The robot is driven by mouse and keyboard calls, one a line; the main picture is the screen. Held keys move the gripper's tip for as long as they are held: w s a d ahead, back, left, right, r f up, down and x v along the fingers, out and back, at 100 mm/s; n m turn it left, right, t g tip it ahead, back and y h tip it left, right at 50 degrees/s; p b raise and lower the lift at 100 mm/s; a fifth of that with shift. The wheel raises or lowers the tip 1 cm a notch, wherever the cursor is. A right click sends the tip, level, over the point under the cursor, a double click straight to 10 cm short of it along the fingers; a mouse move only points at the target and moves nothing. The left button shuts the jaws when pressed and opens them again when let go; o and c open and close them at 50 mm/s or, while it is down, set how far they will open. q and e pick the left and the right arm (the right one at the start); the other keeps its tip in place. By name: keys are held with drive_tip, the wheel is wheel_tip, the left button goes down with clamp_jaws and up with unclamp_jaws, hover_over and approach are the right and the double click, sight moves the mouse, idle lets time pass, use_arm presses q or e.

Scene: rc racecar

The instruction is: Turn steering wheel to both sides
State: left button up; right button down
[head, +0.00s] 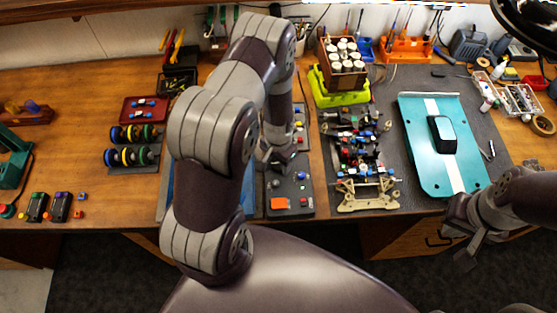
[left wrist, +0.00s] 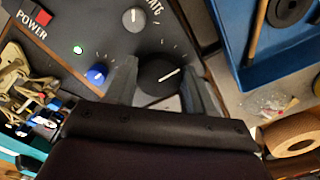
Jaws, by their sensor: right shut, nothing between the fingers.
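The black control panel (head: 299,187) lies near the table's front edge, partly hidden behind my left arm. In the left wrist view, a large round black knob (left wrist: 158,76) with a white pointer line sits on this panel (left wrist: 85,15); it looks like the steering wheel. The pointer faces up and to the right. My left gripper (head: 277,160) is down at the panel, and its fingers (left wrist: 160,82) stand on either side of the knob. Whether they press on it I cannot tell. My right gripper (head: 466,247) is shut and empty, off the table's front edge at the right.
A blue knob (left wrist: 97,74), a white knob (left wrist: 133,19) and a red power switch (left wrist: 41,16) are close to the black knob. Car chassis parts (head: 365,150) lie right of the panel. A teal car body (head: 463,165) lies further right. Wheels (head: 133,156) stand at left.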

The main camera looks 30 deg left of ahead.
use_arm(q)
drive_tip(key=shift+n, duration=0.3)
drive_tip(key=n+b, duration=0.1)
drive_tip(key=n, duration=0.2)
drive_tip(key=shift+w+d+n+b, duration=0.15)
drive_tip(key=shift+n+b, duration=0.35)
drive_tip(key=shift+n, duration=2.2)
